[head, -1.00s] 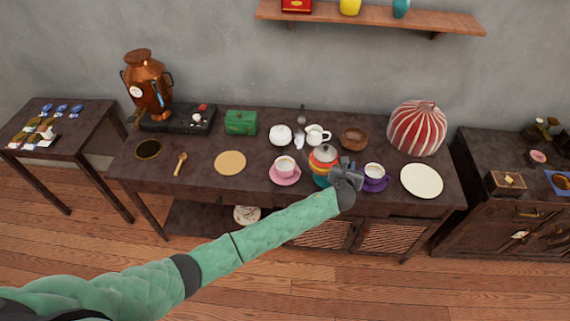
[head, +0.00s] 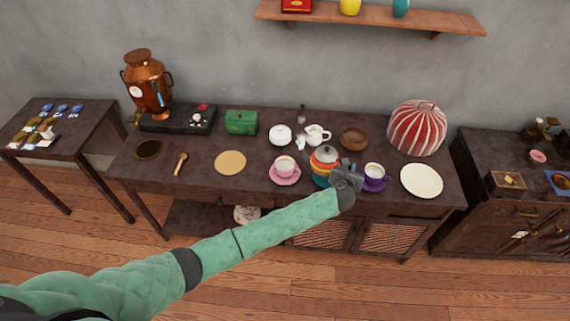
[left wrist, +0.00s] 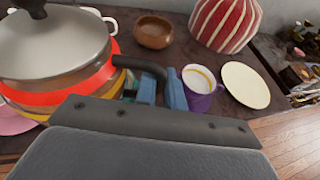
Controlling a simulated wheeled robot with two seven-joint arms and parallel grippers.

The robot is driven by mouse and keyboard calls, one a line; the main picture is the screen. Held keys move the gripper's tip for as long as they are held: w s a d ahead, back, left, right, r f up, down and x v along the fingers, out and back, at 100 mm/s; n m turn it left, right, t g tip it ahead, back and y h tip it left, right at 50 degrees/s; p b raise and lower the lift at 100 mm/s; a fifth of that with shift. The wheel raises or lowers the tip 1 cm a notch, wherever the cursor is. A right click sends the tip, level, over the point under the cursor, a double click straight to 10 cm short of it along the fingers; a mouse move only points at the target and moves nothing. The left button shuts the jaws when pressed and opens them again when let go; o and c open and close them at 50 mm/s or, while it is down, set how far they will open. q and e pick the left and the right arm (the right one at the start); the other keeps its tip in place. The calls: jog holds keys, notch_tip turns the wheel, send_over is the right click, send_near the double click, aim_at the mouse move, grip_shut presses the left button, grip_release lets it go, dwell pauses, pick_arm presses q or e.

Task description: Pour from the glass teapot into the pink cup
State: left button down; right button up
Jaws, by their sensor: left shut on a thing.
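The teapot (head: 322,166) has red, yellow and teal bands and a grey lid with a dark knob. It looks upright at the front of the dark table; I cannot tell whether it touches the tabletop. In the left wrist view the teapot (left wrist: 75,85) fills the left side, its dark handle reaching right. My left gripper (head: 340,179) is at the teapot's right side, its blue fingers (left wrist: 160,93) shut on the handle. The pink cup (head: 284,169) stands upright on its pink saucer, just left of the teapot. My right gripper is not in view.
A purple cup (head: 374,172) on its saucer stands close right of my left gripper. A cream plate (head: 421,181) is farther right. A white creamer (head: 317,136), white sugar bowl (head: 280,135) and wooden bowl (head: 354,139) stand behind. A tan round mat (head: 230,162) lies left of the pink cup.

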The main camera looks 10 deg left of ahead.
pick_arm(q)
jog(key=shift+a, duration=0.1)
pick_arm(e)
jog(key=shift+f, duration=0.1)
pick_arm(q)
jog(key=shift+w+a+r+n+b, duration=0.15)
jog(key=shift+a+n+b, duration=0.3)
jog(key=shift+b, duration=0.25)
jog(key=shift+a+r+n+h, duration=0.25)
jog(key=shift+n+h, duration=0.1)
jog(key=shift+h, duration=0.15)
jog(key=shift+w+a+r+b, duration=0.15)
jog(key=shift+a+r+b, duration=0.05)
jog(key=shift+r+b, duration=0.1)
jog(key=shift+a+r+n, duration=0.3)
jog(key=shift+a+n, duration=0.1)
jog(key=shift+w, duration=0.1)
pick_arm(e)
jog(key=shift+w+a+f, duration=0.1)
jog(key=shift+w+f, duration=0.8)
pick_arm(q)
jog(key=shift+a+r+h+b, duration=0.15)
jog(key=shift+h+b, duration=0.15)
jog(key=shift+h, duration=0.1)
jog(key=shift+a, duration=0.1)
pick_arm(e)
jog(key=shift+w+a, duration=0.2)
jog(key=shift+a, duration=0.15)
